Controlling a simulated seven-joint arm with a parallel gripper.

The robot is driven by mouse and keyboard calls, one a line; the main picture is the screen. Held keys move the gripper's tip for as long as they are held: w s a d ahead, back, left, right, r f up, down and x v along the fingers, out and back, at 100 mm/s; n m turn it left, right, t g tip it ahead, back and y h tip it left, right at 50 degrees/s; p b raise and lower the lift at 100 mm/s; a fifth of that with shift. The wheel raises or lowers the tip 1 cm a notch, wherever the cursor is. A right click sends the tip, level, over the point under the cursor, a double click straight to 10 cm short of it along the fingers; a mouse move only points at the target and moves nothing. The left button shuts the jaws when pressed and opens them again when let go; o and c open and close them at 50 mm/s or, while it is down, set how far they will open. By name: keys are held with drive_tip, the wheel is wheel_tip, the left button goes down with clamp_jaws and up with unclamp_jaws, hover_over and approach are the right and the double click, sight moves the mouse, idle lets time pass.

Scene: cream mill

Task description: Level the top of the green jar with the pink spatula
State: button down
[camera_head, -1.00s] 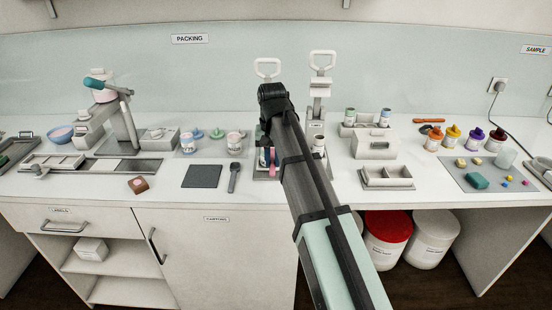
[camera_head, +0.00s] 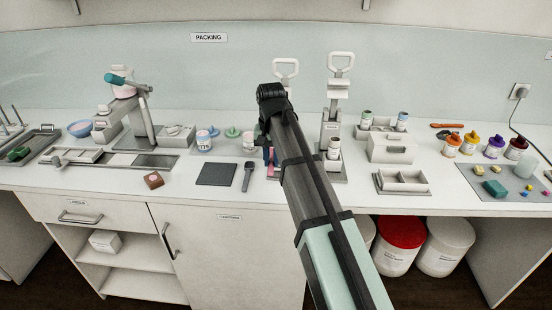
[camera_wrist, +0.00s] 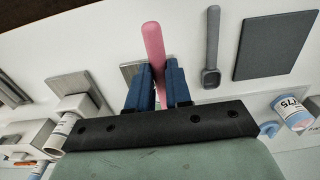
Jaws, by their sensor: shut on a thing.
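My gripper (camera_wrist: 158,85), with blue fingers, is shut on the pink spatula (camera_wrist: 152,42) in the wrist view. The spatula points away between the fingers over the white counter. In the head view my arm hides most of the gripper, and a bit of pink (camera_head: 269,169) shows beside it. A pale jar (camera_head: 249,142) stands just left of my arm, partly hidden, with a green lid (camera_head: 232,132) lying beside it. I cannot tell its label colour or its top surface. A blue-labelled jar (camera_head: 204,141) stands further left and also shows in the wrist view (camera_wrist: 291,112).
A dark square mat (camera_head: 216,174) and a grey scoop (camera_head: 248,176) lie left of my arm. The filling machine (camera_head: 140,120) is at left. The front counter strip is mostly clear.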

drive_tip(key=shift+a, duration=0.3)
drive_tip(key=shift+r, duration=2.5)
